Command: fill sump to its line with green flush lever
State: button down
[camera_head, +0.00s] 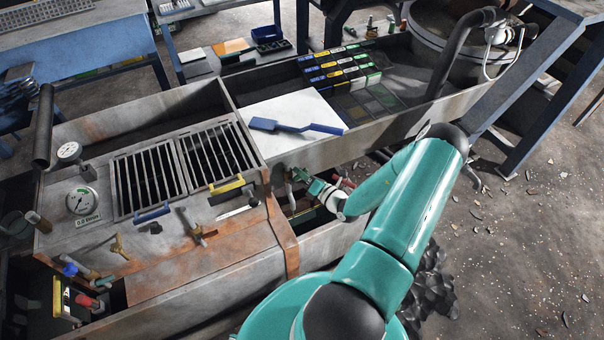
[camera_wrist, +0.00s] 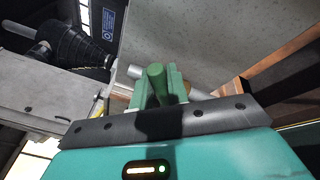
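My gripper (camera_head: 318,189) is low beside the near side of the metal machine, right of its rusty upright edge, in the head view. In the wrist view, a green rounded grip (camera_wrist: 156,82), which looks like the flush lever, stands between or just in front of the green finger blocks of my gripper (camera_wrist: 159,88). Whether the fingers press on it cannot be told. A pale pipe lies behind it. In the head view the lever is hidden or too small to tell from my fingers. I cannot make out the sump's water level or its line.
The machine top carries two dark grates (camera_head: 180,168), a round dial (camera_head: 82,200) and a yellow-handled lever (camera_head: 227,189). A blue steel beam (camera_head: 535,60) stands right of my arm. Debris-strewn floor lies right.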

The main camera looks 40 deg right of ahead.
dwell(0.3)
jog(key=shift+s+d+f+m+t+h, duration=0.15)
jog(key=shift+f+m+t, duration=0.25)
jog(key=shift+m, duration=0.9)
jog(key=shift+d+f+m+t+h, duration=0.15)
jog(key=shift+f+m+t, duration=0.3)
jog(key=shift+m, duration=0.85)
jog(key=shift+s+d+f+m+t+h, duration=0.1)
jog(key=shift+f+m+t+h, duration=0.3)
jog(key=shift+m, duration=0.9)
jog(key=shift+f, duration=0.2)
jog(key=c, duration=1.4)
grip_release()
jog(key=v, duration=1.3)
jog(key=shift+s+d+r, duration=0.1)
jog(key=shift+s, duration=0.3)
